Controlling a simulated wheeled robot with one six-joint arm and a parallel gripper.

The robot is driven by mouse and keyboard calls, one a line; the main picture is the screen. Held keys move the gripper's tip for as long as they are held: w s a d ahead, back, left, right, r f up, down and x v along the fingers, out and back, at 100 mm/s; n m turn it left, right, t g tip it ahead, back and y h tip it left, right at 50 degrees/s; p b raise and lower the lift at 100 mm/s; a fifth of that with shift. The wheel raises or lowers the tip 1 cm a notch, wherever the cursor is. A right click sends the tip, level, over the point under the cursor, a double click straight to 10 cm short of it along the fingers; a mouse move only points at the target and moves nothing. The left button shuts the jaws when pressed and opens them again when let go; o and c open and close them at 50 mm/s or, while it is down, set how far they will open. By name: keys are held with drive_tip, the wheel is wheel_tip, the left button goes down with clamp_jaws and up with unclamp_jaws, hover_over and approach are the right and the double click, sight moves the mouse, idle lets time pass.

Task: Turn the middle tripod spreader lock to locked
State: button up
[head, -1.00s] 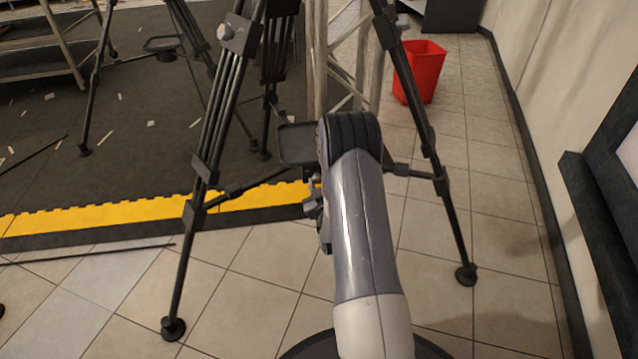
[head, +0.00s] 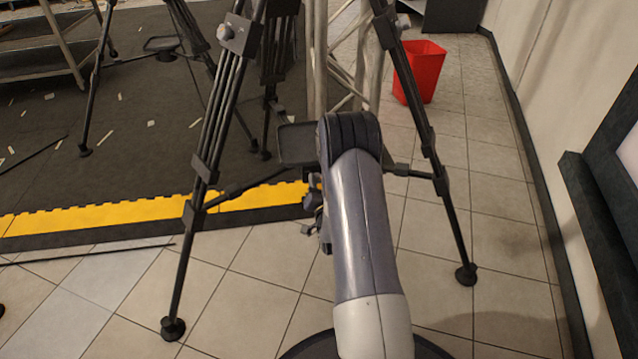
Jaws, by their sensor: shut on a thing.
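The near tripod (head: 205,170) stands upright, its dark legs spread to both sides of my arm. Its spreader has a flat dark plate (head: 296,142) at the middle, with bars running out to the legs. My gripper (head: 311,203) shows only in part, at the left edge of my arm, just below the plate. It is shut on the spreader lock at the hub. My arm hides most of the hub and the lock, so the lock's position cannot be read.
A yellow-edged dark mat (head: 110,214) lies to the left, with scraps on it. A red bin (head: 420,72) stands behind right. Another tripod (head: 95,90) is at the back left. A wall (head: 550,90) bounds the right.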

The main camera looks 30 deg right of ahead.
drive_tip(key=shift+m, duration=0.9)
drive_tip(key=o, duration=1)
drive_tip(key=shift+c, duration=0.2)
drive_tip(key=shift+s, duration=0.1)
drive_tip(key=p+v, duration=0.2)
drive_tip(key=v, duration=0.8)
drive_tip(key=shift+s+p, duration=0.3)
drive_tip(key=shift+p, duration=0.05)
drive_tip(key=shift+w, duration=0.1)
